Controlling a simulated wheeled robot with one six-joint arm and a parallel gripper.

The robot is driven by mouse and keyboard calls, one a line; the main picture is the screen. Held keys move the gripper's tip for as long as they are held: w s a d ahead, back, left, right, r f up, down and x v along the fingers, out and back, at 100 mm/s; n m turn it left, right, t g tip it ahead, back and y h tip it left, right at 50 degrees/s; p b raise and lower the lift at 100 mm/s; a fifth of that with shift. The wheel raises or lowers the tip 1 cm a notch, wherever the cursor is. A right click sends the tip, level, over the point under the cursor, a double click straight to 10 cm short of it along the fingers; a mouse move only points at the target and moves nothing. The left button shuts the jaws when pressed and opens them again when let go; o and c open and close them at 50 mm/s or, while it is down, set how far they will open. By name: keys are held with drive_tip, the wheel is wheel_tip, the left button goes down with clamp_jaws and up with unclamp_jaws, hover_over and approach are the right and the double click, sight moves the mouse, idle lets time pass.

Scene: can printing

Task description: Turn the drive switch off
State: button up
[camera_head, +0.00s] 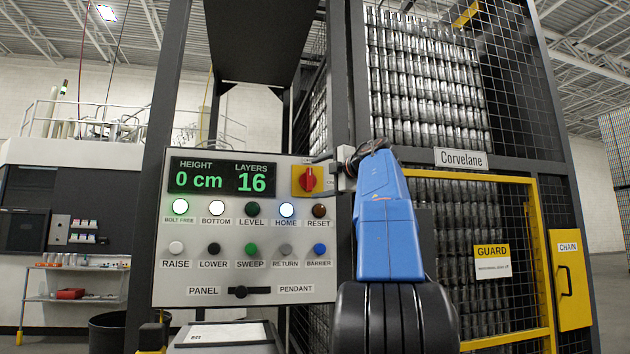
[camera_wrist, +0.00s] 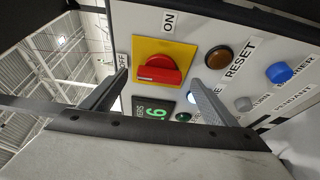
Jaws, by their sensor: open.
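The drive switch is a red rotary knob (camera_head: 307,180) on a yellow plate at the panel's upper right. In the wrist view the red knob (camera_wrist: 158,70) sits between the fingers of my gripper (camera_wrist: 158,82). My gripper is open, one finger on each side of the knob; I cannot tell whether either touches it. The knob's bar lies across the wrist view, with its left end toward the partly hidden OFF label (camera_wrist: 123,60). The ON label (camera_wrist: 168,21) is above the plate. In the head view my gripper is at the panel's right edge, its fingers mostly hidden.
The control panel (camera_head: 180,255) has a green display (camera_head: 222,178) reading 0 cm and 16 layers. Several buttons sit below; BOLT FREE, BOTTOM and HOME look lit white. The amber RESET button (camera_wrist: 219,57) is close right of the gripper. A yellow-framed guard (camera_head: 492,262) stands at right.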

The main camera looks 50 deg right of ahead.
drive_tip(key=s+a, duration=0.2)
drive_tip(key=s, duration=1.2)
drive_tip(key=shift+s+a, duration=0.15)
drive_tip(key=shift+s, duration=0.15)
